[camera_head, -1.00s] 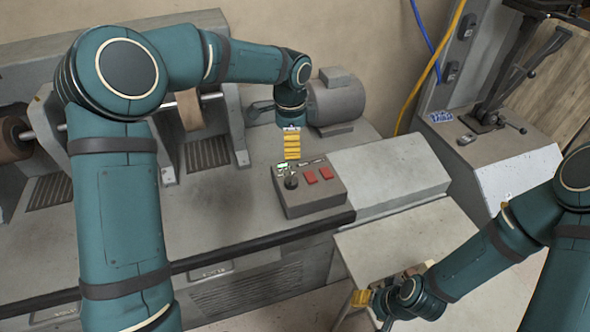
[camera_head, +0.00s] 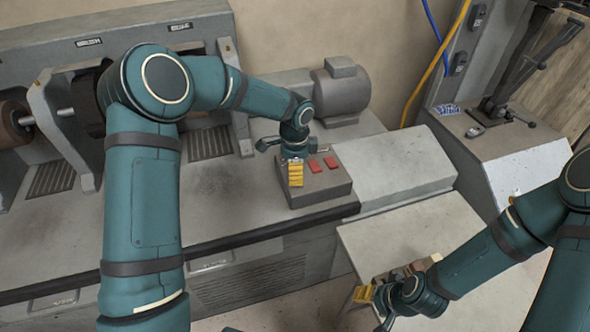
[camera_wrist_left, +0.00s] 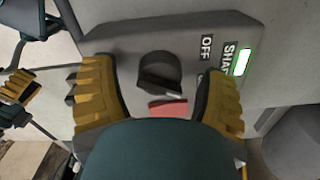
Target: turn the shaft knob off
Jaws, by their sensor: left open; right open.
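The shaft knob (camera_wrist_left: 159,72) is a black round knob on the grey control box (camera_head: 322,188). In the left wrist view it lies between the two yellow fingers of my left gripper (camera_wrist_left: 160,98), with a gap on each side. An "OFF" label (camera_wrist_left: 207,47) and a partly hidden "SHA..." label (camera_wrist_left: 229,60) sit right of it, near a lit green lamp (camera_wrist_left: 243,62). In the head view my left gripper (camera_head: 295,174) is over the box and hides the knob. My right gripper (camera_head: 375,294) is open, low at the front, away from the box.
A grey motor (camera_head: 341,88) stands behind. A sloped grey cover (camera_head: 393,170) lies to the right. A light table (camera_head: 405,235) is near my right gripper.

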